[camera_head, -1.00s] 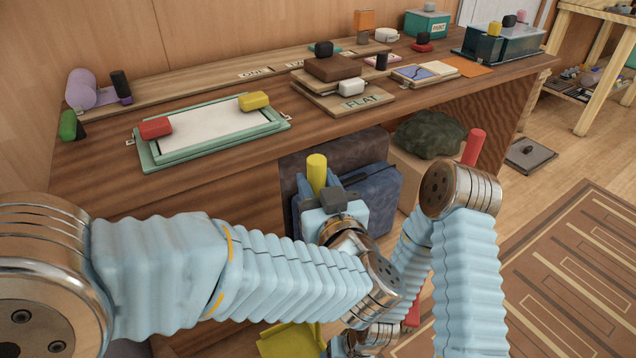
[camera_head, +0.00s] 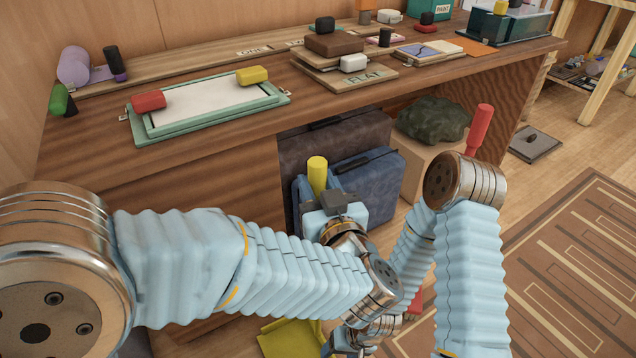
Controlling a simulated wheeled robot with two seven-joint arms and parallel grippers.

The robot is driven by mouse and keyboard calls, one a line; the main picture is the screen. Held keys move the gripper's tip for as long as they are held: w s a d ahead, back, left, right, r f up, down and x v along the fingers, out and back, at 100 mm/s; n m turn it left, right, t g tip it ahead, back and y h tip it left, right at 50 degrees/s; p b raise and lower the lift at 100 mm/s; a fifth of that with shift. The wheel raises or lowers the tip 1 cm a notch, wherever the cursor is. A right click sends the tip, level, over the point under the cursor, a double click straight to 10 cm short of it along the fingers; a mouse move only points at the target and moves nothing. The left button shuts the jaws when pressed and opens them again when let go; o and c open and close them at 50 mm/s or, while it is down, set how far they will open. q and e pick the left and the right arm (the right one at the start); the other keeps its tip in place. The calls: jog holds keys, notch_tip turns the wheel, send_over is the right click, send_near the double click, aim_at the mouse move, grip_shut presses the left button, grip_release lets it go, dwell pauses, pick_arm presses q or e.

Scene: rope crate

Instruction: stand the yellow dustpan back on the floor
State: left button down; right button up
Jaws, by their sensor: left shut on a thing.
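The yellow dustpan shows in two parts: its upright yellow handle (camera_head: 317,174) in front of the desk's opening, and its yellow pan (camera_head: 288,340) low at the bottom edge. My left gripper (camera_head: 334,204) is shut on the dustpan at the handle, just below its top. My forearm hides the part between handle and pan. Whether the pan touches the floor cannot be seen. My right arm bends down behind my left; its gripper (camera_head: 340,345) shows only partly at the bottom edge, close beside the yellow pan, its jaws unclear.
A wooden desk (camera_head: 205,152) with trays and blocks stands ahead. Blue and dark cases (camera_head: 372,185) and a box with a green rock (camera_head: 433,120) fill the space beneath. A red handle (camera_head: 480,128) stands behind my right arm. A patterned rug (camera_head: 575,270) lies right.

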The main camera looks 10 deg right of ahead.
pick_arm(q)
jog(key=shift+f+b, duration=0.45)
jog(key=shift+f, duration=0.1)
dwell(0.5)
jog(key=c, duration=0.6)
grip_release()
jog(key=shift+s, duration=0.1)
jog(key=s+d, duration=0.1)
jog(key=s, duration=1.2)
jog(key=shift+s, duration=0.3)
jog(key=shift+d, duration=0.1)
